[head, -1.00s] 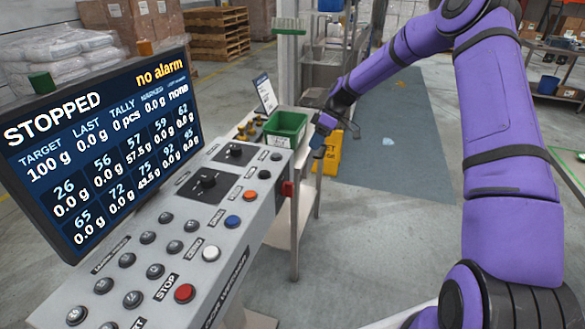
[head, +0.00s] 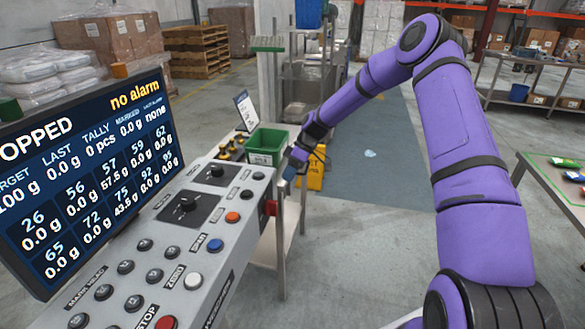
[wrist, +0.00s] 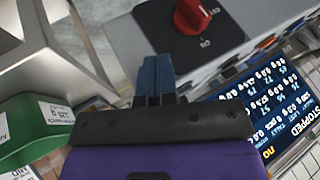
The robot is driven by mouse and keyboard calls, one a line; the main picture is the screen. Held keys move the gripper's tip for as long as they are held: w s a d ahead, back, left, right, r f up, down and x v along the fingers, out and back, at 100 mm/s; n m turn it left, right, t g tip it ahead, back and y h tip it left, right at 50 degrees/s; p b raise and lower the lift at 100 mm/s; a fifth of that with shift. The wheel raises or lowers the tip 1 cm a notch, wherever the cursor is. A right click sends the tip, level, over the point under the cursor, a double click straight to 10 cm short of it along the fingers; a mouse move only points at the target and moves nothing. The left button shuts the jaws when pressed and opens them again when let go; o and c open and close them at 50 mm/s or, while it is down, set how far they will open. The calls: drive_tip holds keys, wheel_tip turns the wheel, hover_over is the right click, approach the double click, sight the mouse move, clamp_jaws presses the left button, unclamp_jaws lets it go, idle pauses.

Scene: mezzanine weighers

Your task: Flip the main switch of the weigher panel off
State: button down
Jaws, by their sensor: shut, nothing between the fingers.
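The weigher panel (head: 190,235) is a grey sloped console with buttons and black selector knobs. A red switch (head: 270,207) sticks out of its right end face. In the wrist view the red rotary knob (wrist: 190,16) sits on a black plate, with a white mark on it and small white lettering on the plate; which position it points to is hard to read. My gripper (head: 288,174) is close to that end face, slightly above the red switch. In the wrist view its blue fingers (wrist: 155,72) are together, empty, and appear apart from the knob.
The display (head: 85,175) reads stopped, no alarm. A table (head: 560,185) is at the right. Open floor lies between.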

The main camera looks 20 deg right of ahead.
sight(272, 208)
drive_tip(key=s+a+f, duration=0.3)
drive_tip(key=s+a, duration=0.1)
drive_tip(key=a, duration=0.1)
drive_tip(key=shift+f, duration=0.35)
